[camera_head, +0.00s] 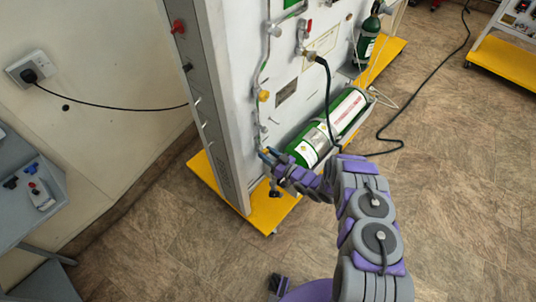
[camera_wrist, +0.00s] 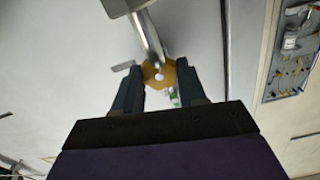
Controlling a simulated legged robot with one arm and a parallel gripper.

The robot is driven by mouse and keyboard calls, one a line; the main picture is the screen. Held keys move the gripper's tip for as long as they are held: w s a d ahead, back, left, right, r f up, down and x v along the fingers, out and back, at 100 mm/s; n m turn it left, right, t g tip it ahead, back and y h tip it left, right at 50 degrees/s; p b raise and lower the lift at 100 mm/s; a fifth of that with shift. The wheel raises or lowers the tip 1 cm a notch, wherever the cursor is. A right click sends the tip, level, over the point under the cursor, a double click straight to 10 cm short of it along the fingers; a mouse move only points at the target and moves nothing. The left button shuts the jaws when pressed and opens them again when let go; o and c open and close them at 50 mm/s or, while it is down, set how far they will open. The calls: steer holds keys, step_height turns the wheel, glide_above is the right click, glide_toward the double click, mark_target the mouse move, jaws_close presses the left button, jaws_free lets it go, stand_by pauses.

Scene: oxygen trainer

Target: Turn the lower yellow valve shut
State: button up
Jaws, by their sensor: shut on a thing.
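The lower yellow valve (camera_wrist: 158,75) is a round yellow knob with a pale centre, on the white panel in the wrist view. My gripper (camera_wrist: 157,88) has one dark finger on each side of it and is shut on it. A metal pipe runs up from the knob. In the head view, my gripper (camera_head: 266,155) reaches the panel's lower left part, and its fingers largely hide the lower valve. The upper yellow valve (camera_head: 264,96) sits higher on the same pipe, clear of my gripper.
A green cylinder (camera_head: 310,147) lies just right of my gripper, with a black hose (camera_head: 328,90) hanging above it. The trainer panel (camera_head: 235,70) stands on a yellow base (camera_head: 265,212). A grey bench (camera_head: 30,200) is at the left. The floor at the right is mostly clear, with a cable across it.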

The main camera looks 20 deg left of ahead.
steer(key=shift+c, duration=0.9)
steer(key=shift+m, duration=0.3)
steer(key=m, duration=0.1)
steer(key=m+b, duration=0.1)
steer(key=shift+w+d+m, duration=0.15)
steer(key=shift+m, duration=0.15)
steer(key=m+b, duration=0.1)
steer(key=m, duration=0.2)
steer(key=shift+m, duration=0.4)
steer(key=shift+w+m, duration=0.1)
steer(key=shift+m, duration=1)
steer(key=shift+d, duration=0.1)
steer(key=o, duration=0.8)
steer(key=shift+w+f, duration=0.1)
steer(key=shift+f, duration=0.05)
steer(key=shift+o, duration=1.3)
